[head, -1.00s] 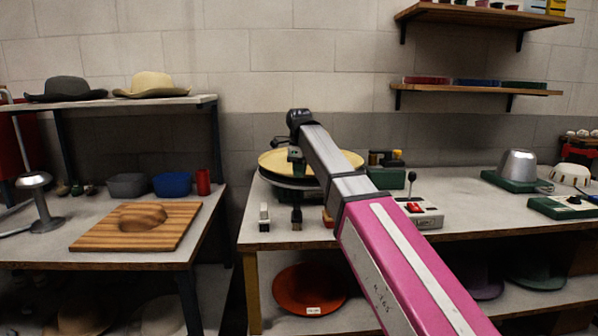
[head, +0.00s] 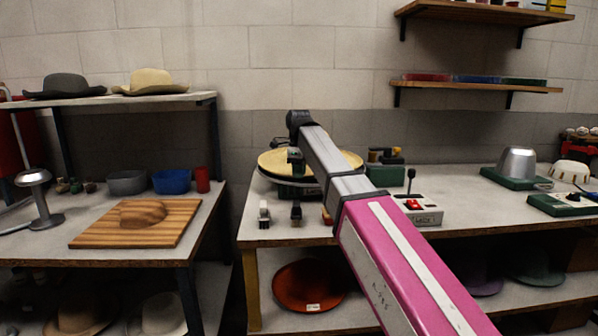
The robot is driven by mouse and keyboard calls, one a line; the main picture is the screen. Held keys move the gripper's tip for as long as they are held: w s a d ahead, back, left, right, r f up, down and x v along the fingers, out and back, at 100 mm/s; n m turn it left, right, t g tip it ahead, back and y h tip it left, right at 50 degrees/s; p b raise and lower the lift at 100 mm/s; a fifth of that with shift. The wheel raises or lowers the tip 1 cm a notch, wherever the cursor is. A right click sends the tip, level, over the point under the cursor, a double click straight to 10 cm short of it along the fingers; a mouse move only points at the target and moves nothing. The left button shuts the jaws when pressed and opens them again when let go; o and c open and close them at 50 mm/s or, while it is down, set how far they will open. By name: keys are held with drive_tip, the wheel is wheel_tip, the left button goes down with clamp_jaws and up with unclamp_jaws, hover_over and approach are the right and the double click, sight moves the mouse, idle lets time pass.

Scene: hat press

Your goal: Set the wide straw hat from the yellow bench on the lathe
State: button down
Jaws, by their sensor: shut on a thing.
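The wide straw hat (head: 337,161) shows as a broad, pale yellow disc on the bench with the yellow leg (head: 251,290). Its middle is partly hidden behind my arm. A dark round plate on a green base (head: 293,191) shows just under the hat, probably the lathe; I cannot tell whether the hat rests on it or is slightly above. My gripper (head: 296,160) is at the hat's near left part, shut on it; the fingertips are small and hard to make out.
A control box (head: 424,213) with a red button and lever stands right of my arm. Small dark tools (head: 296,211) stand at the bench's front edge. A metal dome block (head: 517,163) is further right. A left bench holds a wooden board (head: 137,223); hats (head: 150,82) sit on its shelf.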

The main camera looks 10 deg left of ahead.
drive_tip(key=c, duration=1.2)
unclamp_jaws()
drive_tip(key=shift+o, duration=0.2)
drive_tip(key=shift+r, duration=0.1)
